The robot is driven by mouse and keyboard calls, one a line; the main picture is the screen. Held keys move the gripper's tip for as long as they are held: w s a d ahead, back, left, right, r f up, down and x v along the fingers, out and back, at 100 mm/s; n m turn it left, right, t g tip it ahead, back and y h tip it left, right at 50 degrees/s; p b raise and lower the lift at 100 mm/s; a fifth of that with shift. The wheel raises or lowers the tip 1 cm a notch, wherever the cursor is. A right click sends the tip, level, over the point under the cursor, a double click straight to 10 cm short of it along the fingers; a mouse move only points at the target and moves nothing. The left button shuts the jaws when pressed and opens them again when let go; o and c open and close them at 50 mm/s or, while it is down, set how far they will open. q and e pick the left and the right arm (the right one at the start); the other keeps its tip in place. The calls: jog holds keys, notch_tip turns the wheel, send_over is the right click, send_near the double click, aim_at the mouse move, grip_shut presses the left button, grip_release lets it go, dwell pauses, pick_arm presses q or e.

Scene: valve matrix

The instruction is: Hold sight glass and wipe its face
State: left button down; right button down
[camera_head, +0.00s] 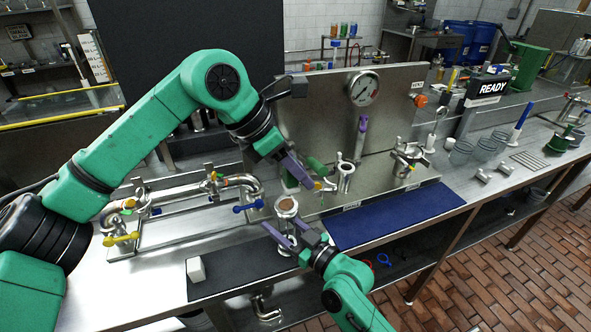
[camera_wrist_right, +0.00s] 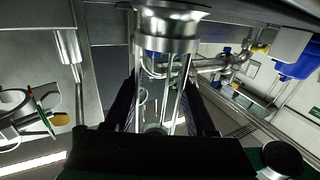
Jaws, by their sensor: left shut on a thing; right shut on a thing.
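The sight glass (camera_head: 287,208) stands near the front of the bench, with a round metal top and a brownish centre. My right gripper (camera_head: 283,238) is shut around its body. In the right wrist view the sight glass (camera_wrist_right: 163,85) shows a clear tube with metal rods and a metal collar between the dark fingers. My left gripper (camera_head: 307,178), with purple fingers, is above and slightly right of the sight glass, apart from it. It is shut on a small green thing (camera_head: 317,167), partly hidden by the fingers, so I cannot tell exactly what it is.
A white block (camera_head: 196,269) stands on the dark mat (camera_head: 235,272) at front left. Pipes with yellow and blue valve handles (camera_head: 247,206) lie left. A metal panel with a gauge (camera_head: 363,88) stands behind. The blue mat (camera_head: 394,215) at right is clear.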

pick_arm(q)
jog(key=shift+w+a+f, duration=0.85)
jog(key=shift+w+f, duration=1.9)
jog(key=shift+f, duration=0.9)
jog(key=shift+s+d, duration=0.8)
jog(key=shift+s, duration=2)
notch_tip(320, 180, up, 8)
jog(key=shift+d, duration=0.1)
